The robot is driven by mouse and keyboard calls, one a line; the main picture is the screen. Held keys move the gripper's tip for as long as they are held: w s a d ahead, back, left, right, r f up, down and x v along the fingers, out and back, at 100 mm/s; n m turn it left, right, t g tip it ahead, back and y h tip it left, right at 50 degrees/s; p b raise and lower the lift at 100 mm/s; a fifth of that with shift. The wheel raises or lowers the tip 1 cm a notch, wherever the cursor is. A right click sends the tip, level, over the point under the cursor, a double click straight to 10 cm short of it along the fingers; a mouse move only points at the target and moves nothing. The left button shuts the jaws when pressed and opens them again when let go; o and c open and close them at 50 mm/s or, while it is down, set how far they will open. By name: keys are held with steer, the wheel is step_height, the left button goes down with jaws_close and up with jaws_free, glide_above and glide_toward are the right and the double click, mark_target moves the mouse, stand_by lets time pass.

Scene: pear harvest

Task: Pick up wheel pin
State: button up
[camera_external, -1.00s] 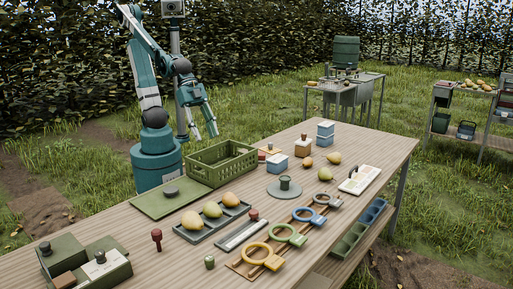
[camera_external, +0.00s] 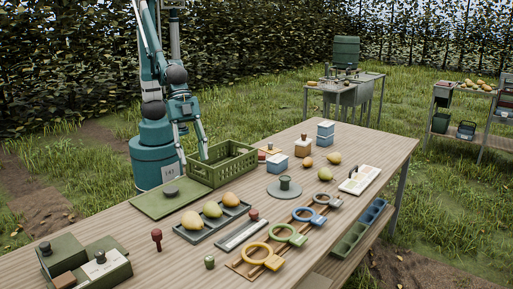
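A dark red pin (camera_external: 156,239) with a knobbed top stands upright on the near left part of the table; it is likely the wheel pin, but I cannot tell for sure. A small green peg (camera_external: 209,262) stands to its right, nearer the front edge. My gripper (camera_external: 193,157) points down with its two fingers spread apart and nothing between them. It is at the far side of the table, by the left end of the green crate, well away from the red pin.
A green crate (camera_external: 236,173) and a green board (camera_external: 150,205) lie along the far edge. A tray (camera_external: 226,224) of pears is right of the red pin. Coloured rings (camera_external: 287,235) lie at the front. Green boxes (camera_external: 108,272) fill the near left corner.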

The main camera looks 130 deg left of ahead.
steer(key=w+d+f+m+p, duration=0.1)
steer(key=w+d+f, duration=0.1)
steer(key=d, duration=0.4)
steer(key=w+d+f+p, duration=0.2)
steer(key=d+f, duration=0.1)
steer(key=d, duration=0.3)
steer(key=m+g+p, duration=0.1)
steer(key=m+p, duration=0.1)
glide_above(156, 230)
steer(key=s+a, duration=0.2)
step_height(156, 230, down, 6)
steer(key=r, duration=0.1)
steer(key=shift+s+d+f+h, duration=0.2)
steer(key=shift+f+h, duration=0.1)
steer(key=shift+x, duration=1.3)
steer(key=shift+b+x, duration=0.6)
steer(key=shift+x, duration=1.95)
